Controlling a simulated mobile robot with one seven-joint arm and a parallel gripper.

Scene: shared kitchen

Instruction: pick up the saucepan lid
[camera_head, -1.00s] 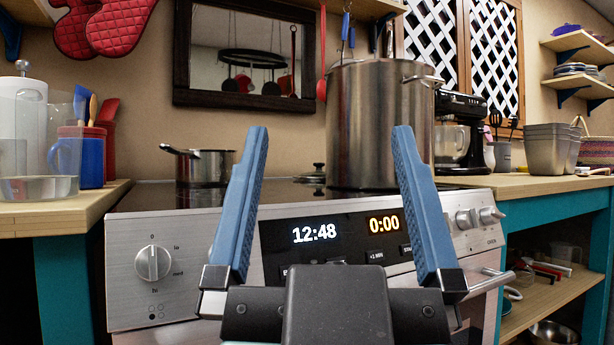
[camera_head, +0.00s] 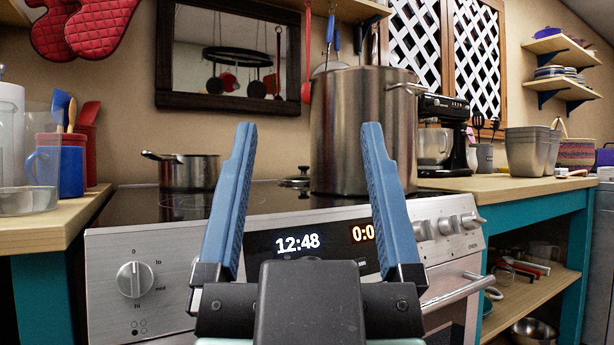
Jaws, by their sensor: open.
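My gripper (camera_head: 308,130) is open and empty. It is in front of the stove, nearer to me than the lid, and does not touch it. The small saucepan (camera_head: 189,174) stands uncovered at the back left of the cooktop, its handle pointing left.
The tall stockpot (camera_head: 348,130) stands close beside the lid on the right. The stove front (camera_head: 160,270) with its knobs and display is below my fingers. The cooktop's front left is clear.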

